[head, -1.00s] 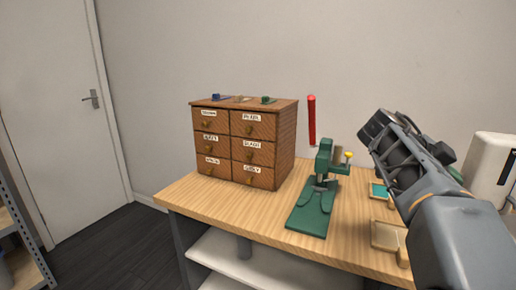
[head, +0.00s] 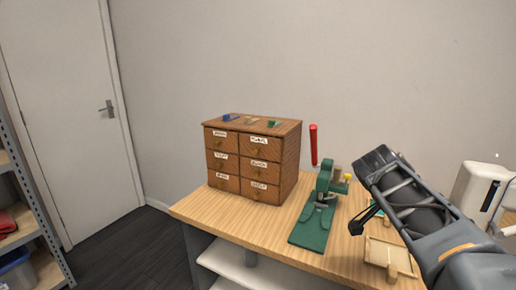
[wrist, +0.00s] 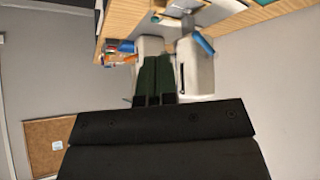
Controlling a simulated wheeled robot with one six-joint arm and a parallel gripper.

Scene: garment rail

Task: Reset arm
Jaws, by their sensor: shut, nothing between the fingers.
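My arm comes in from the right in the head view, raised over the right part of the wooden table (head: 255,226). My gripper (head: 362,221) shows there as a dark shape near a shallow wooden tray. In the wrist view my gripper's two dark green fingers (wrist: 154,75) lie side by side, shut with nothing between them. The fingers point toward the upper part of that picture, where white machine bodies (wrist: 194,70) stand.
A wooden drawer cabinet (head: 252,160) with labelled drawers stands on the table. A green press with a red handle (head: 314,225) is right of it. The wooden tray (head: 381,262) lies near the front edge. A white machine (head: 484,190) stands at right. A shelf rack (head: 30,215) is far left.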

